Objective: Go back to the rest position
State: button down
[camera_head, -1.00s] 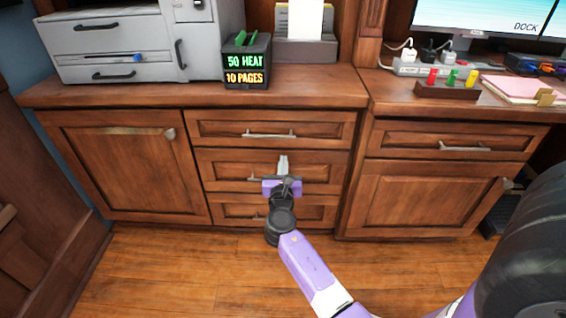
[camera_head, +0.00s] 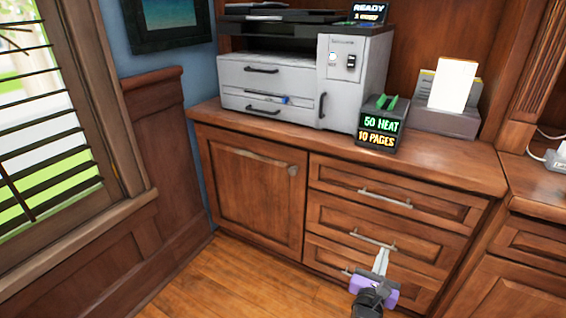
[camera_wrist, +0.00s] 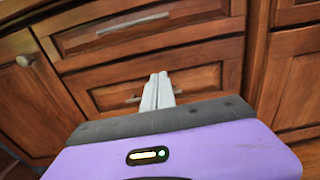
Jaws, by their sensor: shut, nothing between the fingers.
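My gripper (camera_head: 382,260) is in front of the wooden drawer stack, with its fingertips near the middle drawer's handle (camera_head: 372,239) in the head view. In the wrist view my gripper (camera_wrist: 158,88) shows two pale fingers pressed together with nothing between them. The fingers point at the drawer fronts. I cannot tell whether the tips touch the handle. All the drawers look shut.
A printer (camera_head: 300,72), a small black display box (camera_head: 382,122) and a paper holder (camera_head: 446,110) stand on the cabinet top. A shut cabinet door (camera_head: 248,190) is left of the drawers. Wooden floor (camera_head: 235,285) is clear at the front. A window (camera_head: 45,110) is at the left.

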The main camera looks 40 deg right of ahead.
jog(key=a+m+t+y, duration=0.9)
jog(key=a+m, duration=0.4)
jog(key=a, duration=0.7)
jog(key=s+a+r+m+y, duration=0.45)
jog(key=s+a, duration=0.25)
jog(key=s, duration=0.3)
jog(key=s+a+r+m+y, duration=0.3)
jog(key=s+a+r+m, duration=0.3)
jog(key=s, duration=0.5)
notch_tip(320, 180, up, 25)
jog(key=a+g+p, duration=0.1)
jog(key=p, duration=2.6)
jog(key=shift+n, duration=0.45)
